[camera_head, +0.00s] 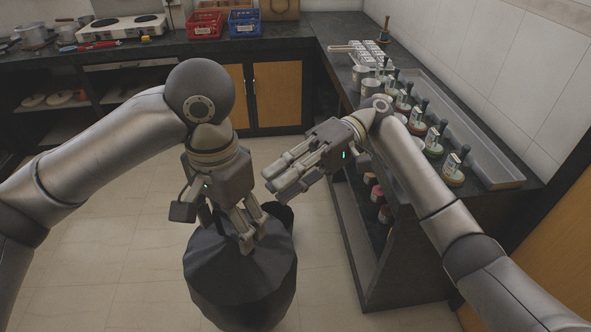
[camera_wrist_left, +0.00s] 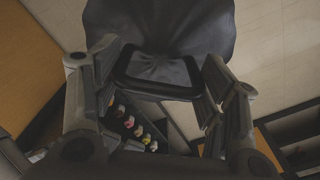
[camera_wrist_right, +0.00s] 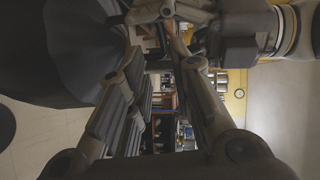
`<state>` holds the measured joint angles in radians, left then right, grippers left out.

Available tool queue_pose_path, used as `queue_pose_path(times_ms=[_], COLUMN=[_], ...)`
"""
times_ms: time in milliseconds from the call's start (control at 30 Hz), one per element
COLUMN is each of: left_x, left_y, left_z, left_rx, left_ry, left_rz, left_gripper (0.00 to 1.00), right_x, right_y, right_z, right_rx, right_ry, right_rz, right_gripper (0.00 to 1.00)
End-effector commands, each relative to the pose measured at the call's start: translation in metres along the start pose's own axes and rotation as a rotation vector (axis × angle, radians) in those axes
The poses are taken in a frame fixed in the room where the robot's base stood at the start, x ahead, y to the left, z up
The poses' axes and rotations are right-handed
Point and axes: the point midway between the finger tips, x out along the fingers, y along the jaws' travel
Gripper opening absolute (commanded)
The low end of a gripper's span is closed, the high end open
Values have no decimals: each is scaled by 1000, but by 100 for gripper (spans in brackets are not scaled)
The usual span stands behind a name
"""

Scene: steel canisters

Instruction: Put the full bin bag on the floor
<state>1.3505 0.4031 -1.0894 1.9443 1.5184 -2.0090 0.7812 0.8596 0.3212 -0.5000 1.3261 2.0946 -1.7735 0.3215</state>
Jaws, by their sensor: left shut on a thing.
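The dark grey bin bag (camera_head: 240,285) is a bulging, full shape in the lower middle of the head view. My left gripper (camera_head: 246,232) is over its top and shut on it. In the left wrist view the bag (camera_wrist_left: 160,25) spreads beyond the fingers, with a dark rounded loop (camera_wrist_left: 160,90) between them. Whether the bag's underside touches the floor (camera_head: 125,270) is hidden. My right gripper (camera_head: 286,183) is empty and open, above and to the right of the bag, apart from it. The bag (camera_wrist_right: 80,50) also fills the upper left of the right wrist view.
A dark counter (camera_head: 400,290) with open shelves and several jars stands close on the right. Another counter (camera_head: 280,50) at the back holds a stove (camera_head: 122,27), a red crate (camera_head: 205,25) and a blue crate (camera_head: 244,23). Pale tiled floor lies open left of the bag.

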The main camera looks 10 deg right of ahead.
Motion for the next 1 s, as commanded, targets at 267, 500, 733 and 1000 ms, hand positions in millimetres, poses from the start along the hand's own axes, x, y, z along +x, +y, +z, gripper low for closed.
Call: queue_pose_path(times_ms=[267,500,733,1000], left_x=[-2,-2,-2,-2], left_y=[0,0,0,0], left_z=[0,0,0,-1], left_rx=[0,0,0,0], left_ry=[4,4,4,4], left_rz=[0,0,0,0], left_gripper=[0,0,0,0], right_x=[55,85,92,92], right_y=[0,0,0,0], right_z=[0,0,-1,-1], right_rx=[-1,1,1,1], right_ry=[-2,1,3,3], right_rz=[-1,-1,1,0], right_gripper=[21,21,21,10])
